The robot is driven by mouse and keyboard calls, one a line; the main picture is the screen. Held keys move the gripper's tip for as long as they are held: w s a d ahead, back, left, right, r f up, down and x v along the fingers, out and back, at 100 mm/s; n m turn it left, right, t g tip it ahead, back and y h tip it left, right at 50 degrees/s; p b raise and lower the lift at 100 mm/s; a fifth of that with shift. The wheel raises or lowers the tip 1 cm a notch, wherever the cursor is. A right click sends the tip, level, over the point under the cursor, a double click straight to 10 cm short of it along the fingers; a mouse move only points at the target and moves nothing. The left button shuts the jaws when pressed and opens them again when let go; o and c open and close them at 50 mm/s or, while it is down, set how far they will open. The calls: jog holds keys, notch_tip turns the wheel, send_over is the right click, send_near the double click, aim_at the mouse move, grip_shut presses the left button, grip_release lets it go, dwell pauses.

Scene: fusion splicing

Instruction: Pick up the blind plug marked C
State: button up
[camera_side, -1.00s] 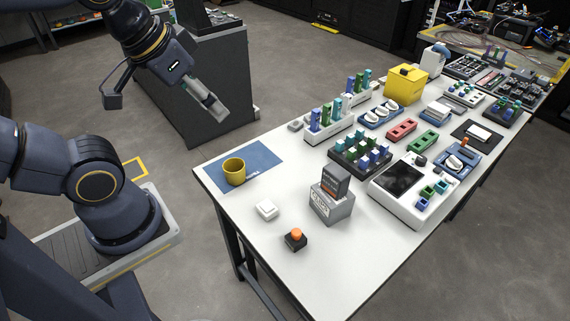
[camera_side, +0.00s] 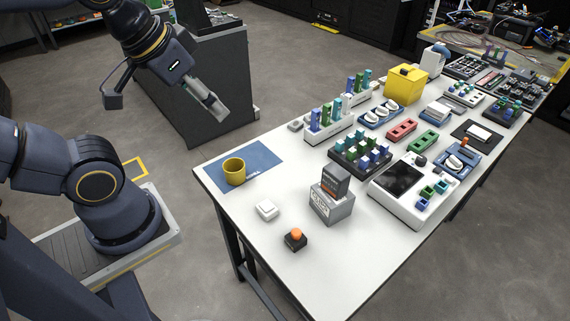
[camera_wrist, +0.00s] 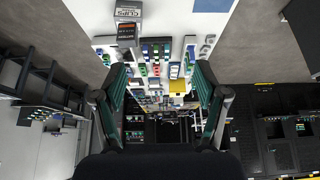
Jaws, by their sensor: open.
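My gripper (camera_side: 213,107) hangs in the air left of the table, well apart from everything on it. In the wrist view its two fingers (camera_wrist: 160,100) are spread wide with nothing between them. Small green, blue and white plugs stand in a dark block (camera_side: 345,160) in the middle of the table. Taller blue, green and teal pieces stand in a white rack (camera_side: 327,134) behind it, and similar ones stand in another rack further back. The lettering on the plugs is too small to read, so I cannot tell which one is marked C.
A grey box labelled CLIPS (camera_side: 331,203), an orange-topped button (camera_side: 295,239) and a white device with a dark screen (camera_side: 399,179) stand on the table. A yellow box (camera_side: 405,84) stands behind.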

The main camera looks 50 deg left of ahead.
jog(key=w+r+n, duration=0.1)
jog(key=w+r, duration=0.1)
jog(key=w, duration=0.1)
jog(key=m+g, duration=0.1)
jog(key=g, duration=0.5)
send_over(296, 232)
jog(key=w, duration=0.1)
notch_tip(296, 232, down, 20)
jog(key=shift+m, duration=0.3)
notch_tip(296, 232, down, 11)
jog(key=shift+a+f, duration=0.1)
jog(key=shift+a, duration=0.05)
jog(key=f, duration=0.2)
jog(key=s+f, duration=0.1)
jog(key=f, duration=0.1)
jog(key=shift+f, duration=0.35)
jog(key=shift+w+f, duration=0.1)
jog(key=shift+f, duration=0.4)
jog(key=c, duration=1.2)
